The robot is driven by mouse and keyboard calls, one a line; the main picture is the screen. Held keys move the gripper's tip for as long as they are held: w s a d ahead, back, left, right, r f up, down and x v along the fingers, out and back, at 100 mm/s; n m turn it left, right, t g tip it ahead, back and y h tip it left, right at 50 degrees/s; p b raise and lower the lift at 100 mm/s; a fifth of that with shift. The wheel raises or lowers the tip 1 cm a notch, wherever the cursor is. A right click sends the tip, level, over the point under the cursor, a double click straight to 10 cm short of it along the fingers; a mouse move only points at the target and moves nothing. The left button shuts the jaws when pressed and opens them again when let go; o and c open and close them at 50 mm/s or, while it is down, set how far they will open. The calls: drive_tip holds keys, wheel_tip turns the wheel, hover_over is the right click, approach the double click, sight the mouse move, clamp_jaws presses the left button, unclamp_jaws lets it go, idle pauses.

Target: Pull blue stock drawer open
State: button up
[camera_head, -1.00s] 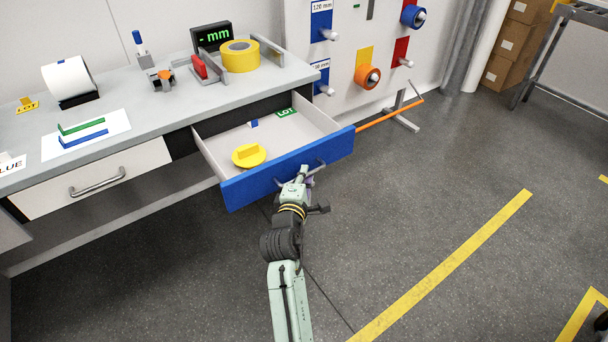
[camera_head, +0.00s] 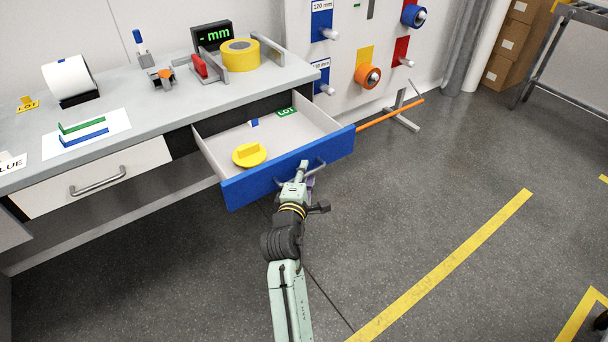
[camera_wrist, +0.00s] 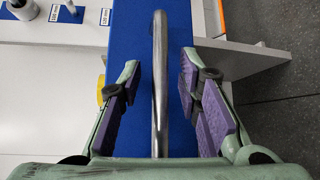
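The blue-fronted stock drawer (camera_head: 245,187) stands well out from the workbench in the head view. Its front also fills the middle of the wrist view (camera_wrist: 140,30). Its metal bar handle (camera_wrist: 160,90) runs lengthwise between my fingers in the wrist view. My gripper (camera_wrist: 160,66) is open, with a purple-padded finger on each side of the bar and a gap to it on both sides. In the head view my gripper (camera_head: 304,170) is at the drawer front, its fingers partly hidden by my wrist.
The drawer holds a yellow round piece (camera_head: 249,155) and a green LOT label (camera_head: 287,112). A white drawer (camera_head: 95,180) to the left is shut. An orange rod (camera_head: 390,116) sticks out right of the drawer. The floor (camera_head: 420,200) to the right is clear.

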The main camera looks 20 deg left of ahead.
drive_tip(key=s+r, duration=0.1)
drive_tip(key=s, duration=0.6)
drive_tip(key=shift+s+d, duration=0.2)
drive_tip(key=shift+d, duration=0.2)
